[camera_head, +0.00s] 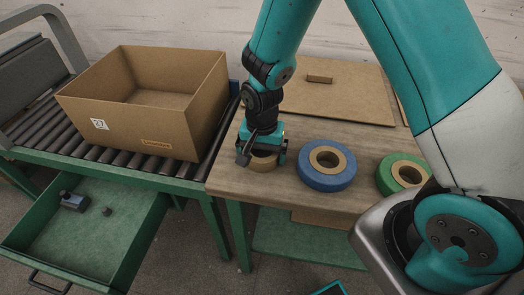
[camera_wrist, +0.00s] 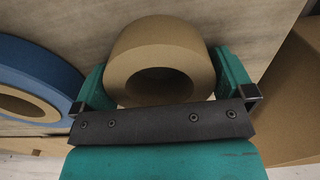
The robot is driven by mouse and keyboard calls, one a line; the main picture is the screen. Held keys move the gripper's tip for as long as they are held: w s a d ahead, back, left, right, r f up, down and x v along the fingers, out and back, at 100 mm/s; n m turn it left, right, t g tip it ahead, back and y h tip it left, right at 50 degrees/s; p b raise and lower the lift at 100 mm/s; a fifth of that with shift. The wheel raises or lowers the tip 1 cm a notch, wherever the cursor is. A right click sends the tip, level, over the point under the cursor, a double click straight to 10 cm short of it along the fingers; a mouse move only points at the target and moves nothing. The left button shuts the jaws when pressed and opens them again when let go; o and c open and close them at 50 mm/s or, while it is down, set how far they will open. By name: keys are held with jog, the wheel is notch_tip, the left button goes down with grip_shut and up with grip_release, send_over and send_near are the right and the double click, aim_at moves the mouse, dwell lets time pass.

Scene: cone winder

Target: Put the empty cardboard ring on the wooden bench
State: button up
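The empty cardboard ring (camera_head: 263,162) is at the front left part of the wooden bench (camera_head: 235,179), low at the bench top; whether it touches the wood is hard to tell. In the wrist view the bare brown ring (camera_wrist: 160,42) sits between my gripper's two teal fingers, its open hole facing the camera. My gripper (camera_head: 262,155) is over the ring in the head view, and the fingers (camera_wrist: 165,82) appear to press on both of its sides. Part of the ring is hidden by the gripper.
A blue tape roll (camera_head: 306,175) lies just right of the ring, and a green roll (camera_head: 387,178) farther right. An open cardboard box (camera_head: 150,130) stands on the roller conveyor (camera_head: 40,132) at left, above an open green drawer (camera_head: 95,245).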

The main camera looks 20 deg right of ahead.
jog(key=shift+r, duration=0.1)
notch_tip(320, 180, up, 12)
jog(key=s+a+r+n+y, duration=0.2)
jog(key=s+r+n, duration=0.4)
jog(key=s, duration=0.3)
jog(key=s+a+r+n+y, duration=0.2)
jog(key=s+a+r+n, duration=0.1)
jog(key=s+r+n, duration=0.3)
jog(key=s+n, duration=0.2)
jog(key=s, duration=0.1)
jog(key=shift+s+b, duration=0.35)
jog(key=shift+s, duration=0.05)
jog(key=shift+r, duration=0.1)
